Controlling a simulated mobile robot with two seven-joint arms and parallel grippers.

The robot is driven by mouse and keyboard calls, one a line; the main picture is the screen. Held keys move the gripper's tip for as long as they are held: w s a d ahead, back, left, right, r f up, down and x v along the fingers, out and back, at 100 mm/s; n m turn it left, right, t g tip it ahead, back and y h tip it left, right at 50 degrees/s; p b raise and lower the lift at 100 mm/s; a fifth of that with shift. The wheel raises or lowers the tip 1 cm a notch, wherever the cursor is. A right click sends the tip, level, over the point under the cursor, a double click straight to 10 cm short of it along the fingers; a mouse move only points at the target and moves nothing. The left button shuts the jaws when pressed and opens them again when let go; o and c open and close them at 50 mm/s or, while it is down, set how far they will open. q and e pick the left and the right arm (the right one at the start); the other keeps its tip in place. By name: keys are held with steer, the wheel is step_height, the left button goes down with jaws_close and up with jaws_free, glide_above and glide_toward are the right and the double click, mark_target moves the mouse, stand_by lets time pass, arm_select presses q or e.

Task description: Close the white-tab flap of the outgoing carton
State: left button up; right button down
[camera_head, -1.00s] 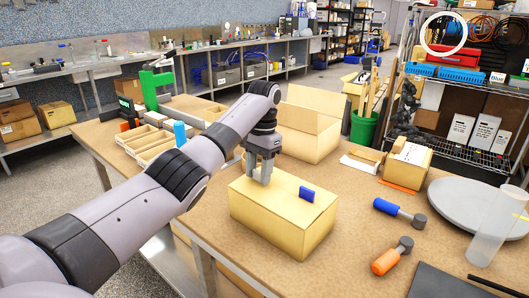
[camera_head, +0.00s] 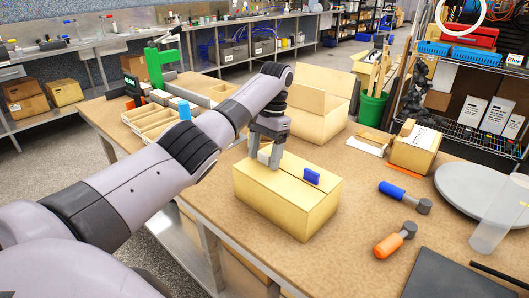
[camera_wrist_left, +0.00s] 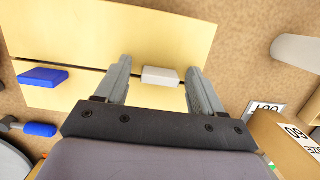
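The outgoing carton (camera_head: 285,205) is a yellow cardboard box on the brown table. Its top flaps look flat, with a thin dark seam between them that shows in the left wrist view. A white tab (camera_wrist_left: 160,76) and a blue tab (camera_wrist_left: 42,78) sit along this seam; the blue tab also shows in the head view (camera_head: 312,176). My left gripper (camera_head: 268,163) is low over the carton top. In the left wrist view its fingers (camera_wrist_left: 157,88) are open, one on each side of the white tab. Contact with the tab cannot be told. My right gripper is not in view.
An open carton (camera_head: 316,115) stands behind. A smaller box (camera_head: 415,150) is at the right. A blue-handled tool (camera_head: 397,193), an orange-handled tool (camera_head: 393,241), a grey disc (camera_head: 480,195) and a clear cylinder (camera_head: 497,222) lie or stand right. Wooden trays (camera_head: 155,122) are at left.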

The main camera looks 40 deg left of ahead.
arm_select(q)
steer(key=shift+r, duration=0.1)
step_height(320, 180, up, 7)
steer(key=w, duration=0.1)
steer(key=shift+w, duration=0.2)
steer(key=shift+d, duration=0.1)
stand_by(0.7)
